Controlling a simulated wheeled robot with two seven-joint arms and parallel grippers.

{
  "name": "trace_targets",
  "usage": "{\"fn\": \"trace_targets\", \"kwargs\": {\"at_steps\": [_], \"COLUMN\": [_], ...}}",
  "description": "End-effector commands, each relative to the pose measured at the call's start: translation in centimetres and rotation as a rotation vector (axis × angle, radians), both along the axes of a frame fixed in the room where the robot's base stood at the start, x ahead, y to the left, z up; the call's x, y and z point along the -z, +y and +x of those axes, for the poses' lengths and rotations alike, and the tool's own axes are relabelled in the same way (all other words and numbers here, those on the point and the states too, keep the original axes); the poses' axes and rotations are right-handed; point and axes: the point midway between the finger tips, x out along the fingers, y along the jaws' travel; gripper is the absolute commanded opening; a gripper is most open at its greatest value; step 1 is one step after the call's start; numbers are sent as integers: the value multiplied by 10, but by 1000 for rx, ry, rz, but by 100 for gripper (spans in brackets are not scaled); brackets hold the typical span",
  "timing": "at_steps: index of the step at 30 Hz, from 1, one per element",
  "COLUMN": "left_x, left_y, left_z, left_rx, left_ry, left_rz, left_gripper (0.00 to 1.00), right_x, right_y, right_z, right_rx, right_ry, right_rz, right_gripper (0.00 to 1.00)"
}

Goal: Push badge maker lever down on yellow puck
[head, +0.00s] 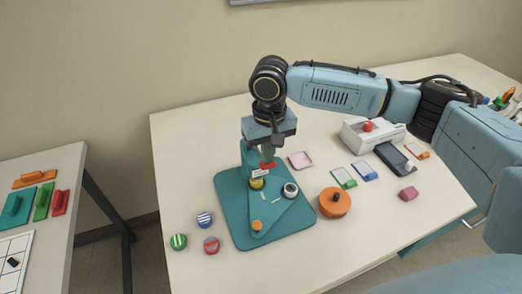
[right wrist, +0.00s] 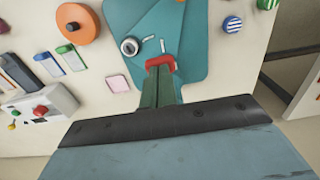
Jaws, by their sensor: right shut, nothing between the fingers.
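The teal badge maker (head: 232,200) stands on the table, with a flat base and an upright column. The yellow puck (head: 257,184) sits on it below the white-marked press head. The lever's red end (head: 267,165) shows just under my right gripper (head: 268,161), which points down with its green fingers shut and empty. In the right wrist view the shut fingers (right wrist: 161,72) reach the red lever end (right wrist: 161,61); I cannot tell whether they touch it. The yellow puck is hidden in that view. My left gripper is not in view.
A black-and-white round piece (head: 290,190) and an orange piece (head: 257,226) lie on the base. An orange disc (head: 335,204) stands right of it. Striped buttons (head: 205,219) lie front left. A white machine (head: 372,136), cards and a pink block (head: 408,194) are to the right.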

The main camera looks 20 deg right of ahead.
Motion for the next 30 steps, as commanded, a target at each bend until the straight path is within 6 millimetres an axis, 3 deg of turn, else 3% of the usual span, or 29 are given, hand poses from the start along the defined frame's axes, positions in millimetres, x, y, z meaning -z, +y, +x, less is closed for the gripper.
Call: {"fn": "trace_targets", "kwargs": {"at_steps": [30], "left_x": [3], "left_y": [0], "left_z": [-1], "left_rx": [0], "left_ry": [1], "left_rz": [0], "left_gripper": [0], "right_x": [52], "right_y": [0], "right_z": [0], "right_rx": [0], "right_ry": [1], "right_rz": [0], "right_gripper": [0]}}
